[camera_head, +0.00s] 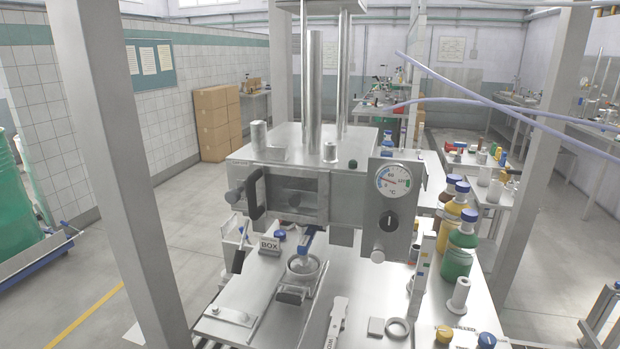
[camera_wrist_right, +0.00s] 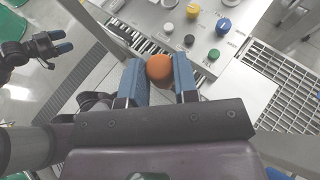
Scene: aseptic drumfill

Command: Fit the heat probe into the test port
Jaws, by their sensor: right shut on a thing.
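My right gripper (camera_wrist_right: 158,78), with two blue fingers, is shut on an orange round-topped thing (camera_wrist_right: 159,68) in the right wrist view. It looks like the handle of the heat probe; its lower part is hidden. A dark gripper with blue tips, apparently my left gripper (camera_wrist_right: 60,44), shows at the left of that view, apart from the right one; its opening is unclear. In the head view neither gripper shows. A steel machine (camera_head: 290,185) there has a dial gauge (camera_head: 393,182) and a black knob (camera_head: 388,222). I cannot tell which opening is the test port.
In the head view, bottles (camera_head: 458,250) line the bench's right side, and a steel cup (camera_head: 303,267) stands below the machine.

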